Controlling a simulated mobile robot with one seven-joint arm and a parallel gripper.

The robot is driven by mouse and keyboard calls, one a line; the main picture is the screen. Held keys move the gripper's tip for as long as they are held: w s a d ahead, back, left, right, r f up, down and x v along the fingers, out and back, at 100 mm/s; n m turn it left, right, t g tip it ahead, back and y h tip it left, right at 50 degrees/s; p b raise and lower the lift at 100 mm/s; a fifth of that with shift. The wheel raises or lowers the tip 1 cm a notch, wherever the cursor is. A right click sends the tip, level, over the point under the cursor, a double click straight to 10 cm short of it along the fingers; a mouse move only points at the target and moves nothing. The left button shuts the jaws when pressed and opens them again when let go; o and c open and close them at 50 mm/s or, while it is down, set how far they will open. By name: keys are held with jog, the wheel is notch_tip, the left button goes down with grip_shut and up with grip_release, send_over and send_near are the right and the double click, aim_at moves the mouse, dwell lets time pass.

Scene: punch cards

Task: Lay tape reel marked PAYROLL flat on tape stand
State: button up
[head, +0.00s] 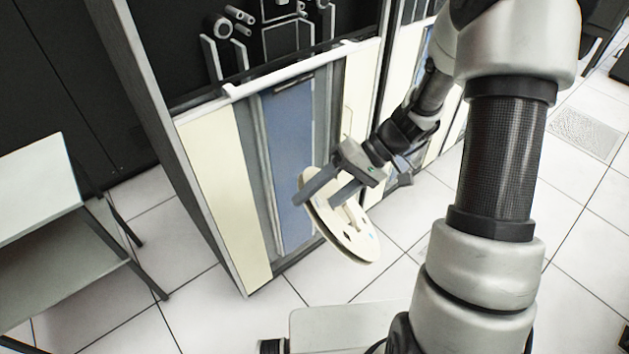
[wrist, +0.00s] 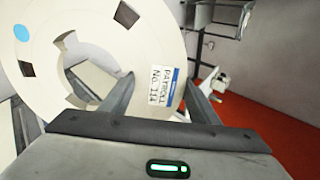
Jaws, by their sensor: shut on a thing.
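The cream tape reel (head: 352,238) hangs tilted in my gripper (head: 318,194), in front of the cabinet and above the floor. In the wrist view the reel (wrist: 110,25) fills the upper left. Its label reads PAYROLL No. 114, and it has dark cut-outs, a blue dot and an open hub. My gripper (wrist: 155,92) is shut on the reel near the label. A pale-topped stand with a lower shelf (head: 38,183) is at the left of the head view, apart from the reel. I take it as the tape stand; its top looks bare.
A tall cabinet (head: 212,185) with cream and blue panels stands close behind my gripper. White floor tiles (head: 190,300) lie open between it and the stand. Red floor (wrist: 265,135) and a grey shelf (wrist: 225,15) show at the right in the wrist view.

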aim_at(335, 213)
jog(key=d+n+h, duration=0.1)
jog(key=d+f+n+g+h, duration=0.1)
jog(key=n, duration=0.1)
jog(key=s+d+f+n+h, duration=0.1)
jog(key=d+h, duration=0.1)
jog(key=shift+s+f+n+g, duration=0.1)
jog(key=shift+f+n+g, duration=0.1)
jog(key=shift+n+g, duration=0.2)
jog(key=d+n+h, duration=0.1)
jog(key=d, duration=0.1)
jog(key=w+d+f+n+h, duration=0.1)
jog(key=d+n, duration=0.1)
jog(key=w+d+n+h+p, duration=0.1)
jog(key=d, duration=0.2)
jog(key=shift+f+t+h, duration=0.3)
jog(key=shift+f+t, duration=0.1)
jog(key=w+d+r+n+t+h, duration=0.2)
jog(key=w+d+n, duration=0.4)
jog(key=w+d, duration=0.4)
jog(key=d+r+t, duration=0.1)
jog(key=d, duration=0.3)
jog(key=shift+w+r+p, duration=0.15)
jog(key=shift+w+p, duration=0.15)
